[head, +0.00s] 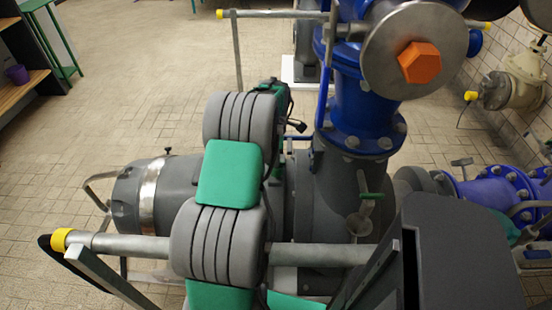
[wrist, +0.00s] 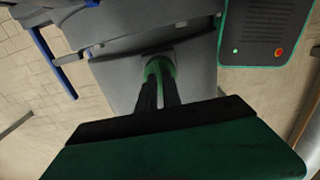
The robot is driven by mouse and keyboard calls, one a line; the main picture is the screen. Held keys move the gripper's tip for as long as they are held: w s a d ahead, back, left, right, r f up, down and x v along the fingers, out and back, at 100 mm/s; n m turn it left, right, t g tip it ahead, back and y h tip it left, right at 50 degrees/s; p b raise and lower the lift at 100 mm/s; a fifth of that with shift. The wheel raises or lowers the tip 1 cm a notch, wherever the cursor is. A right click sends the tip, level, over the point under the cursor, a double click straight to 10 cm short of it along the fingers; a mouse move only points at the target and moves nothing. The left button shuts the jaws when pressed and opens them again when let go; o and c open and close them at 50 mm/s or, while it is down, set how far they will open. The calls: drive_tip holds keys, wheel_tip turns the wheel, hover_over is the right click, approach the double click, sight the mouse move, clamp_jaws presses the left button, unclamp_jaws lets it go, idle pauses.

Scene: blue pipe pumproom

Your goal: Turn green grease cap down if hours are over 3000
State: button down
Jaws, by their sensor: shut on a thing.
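In the wrist view, my gripper (wrist: 160,95) has its two dark fingers close together. They are shut on the green grease cap (wrist: 158,67), which shows as a rounded green piece at the fingertips against a grey housing. The fingers hide much of the cap, so I cannot tell how far it is turned. A dark green-edged box (wrist: 266,28) at the upper right has a red button and a small green light. I see no readable hours figure on it. In the head view my arm covers the middle, and I cannot make out the fingertips or the cap.
In the head view, a grey pump (head: 140,195) lies behind my arm. A blue pipe (head: 350,105) with an orange hex nut (head: 420,62) stands right of it. A grey rail (head: 325,254) crosses in front. Tiled floor (head: 140,70) is free at the upper left.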

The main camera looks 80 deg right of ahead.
drive_tip(key=shift+m, duration=0.5)
drive_tip(key=m, duration=0.4)
drive_tip(key=shift+m, duration=0.3)
drive_tip(key=m, duration=0.6)
drive_tip(key=shift+d+p, duration=0.1)
drive_tip(key=shift+p, duration=0.2)
drive_tip(key=m, duration=0.5)
drive_tip(key=shift+r+m, duration=0.1)
drive_tip(key=shift+m, duration=0.3)
drive_tip(key=m, duration=0.4)
drive_tip(key=shift+m, duration=0.3)
drive_tip(key=c, duration=1.5)
unclamp_jaws()
